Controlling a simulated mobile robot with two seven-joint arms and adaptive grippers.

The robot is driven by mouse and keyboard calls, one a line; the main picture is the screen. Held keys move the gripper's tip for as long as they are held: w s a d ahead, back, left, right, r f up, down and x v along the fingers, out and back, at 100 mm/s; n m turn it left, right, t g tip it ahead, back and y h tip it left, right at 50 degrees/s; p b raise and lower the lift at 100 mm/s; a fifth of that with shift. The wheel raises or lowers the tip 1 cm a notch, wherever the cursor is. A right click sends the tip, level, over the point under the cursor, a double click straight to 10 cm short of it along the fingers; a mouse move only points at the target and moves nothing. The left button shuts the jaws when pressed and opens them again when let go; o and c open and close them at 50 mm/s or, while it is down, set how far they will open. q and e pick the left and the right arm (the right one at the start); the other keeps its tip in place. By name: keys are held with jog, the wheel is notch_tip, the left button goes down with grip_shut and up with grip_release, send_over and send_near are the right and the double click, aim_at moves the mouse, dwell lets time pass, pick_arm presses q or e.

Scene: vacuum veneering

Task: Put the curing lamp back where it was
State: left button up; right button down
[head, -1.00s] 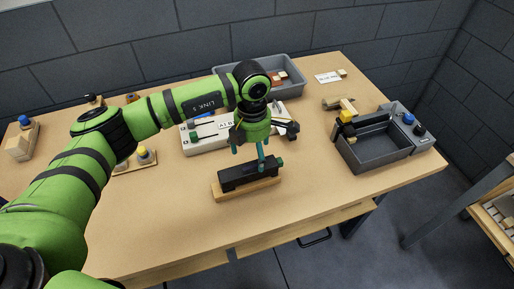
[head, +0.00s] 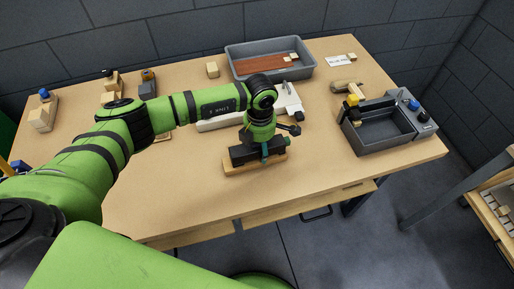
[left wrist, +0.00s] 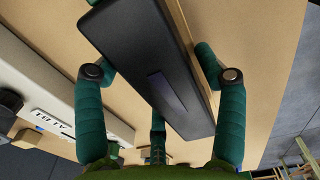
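The curing lamp appears to be the long black bar (head: 244,155) lying on a low wooden base (head: 240,168) near the middle of the table. In the left wrist view the black bar (left wrist: 150,60) runs diagonally and shows a dark purple strip. My left gripper (head: 264,152) is down at the bar, its teal fingers on both sides. In the left wrist view the gripper (left wrist: 155,65) straddles the bar, fingers bent in close to its edges. Whether they press on it cannot be told. The left fingertip is largely hidden behind the bar. My right gripper is not in view.
A white labelled device (head: 214,124) stands just behind the bar. A grey tray (head: 232,52) with a brown board is at the back. A dark grey open box (head: 372,143) with a blue knob is at the right. The front left of the table is clear.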

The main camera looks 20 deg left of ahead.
pick_arm(q)
jog(key=c, duration=0.6)
jog(key=shift+c, duration=0.5)
jog(key=shift+r, duration=0.1)
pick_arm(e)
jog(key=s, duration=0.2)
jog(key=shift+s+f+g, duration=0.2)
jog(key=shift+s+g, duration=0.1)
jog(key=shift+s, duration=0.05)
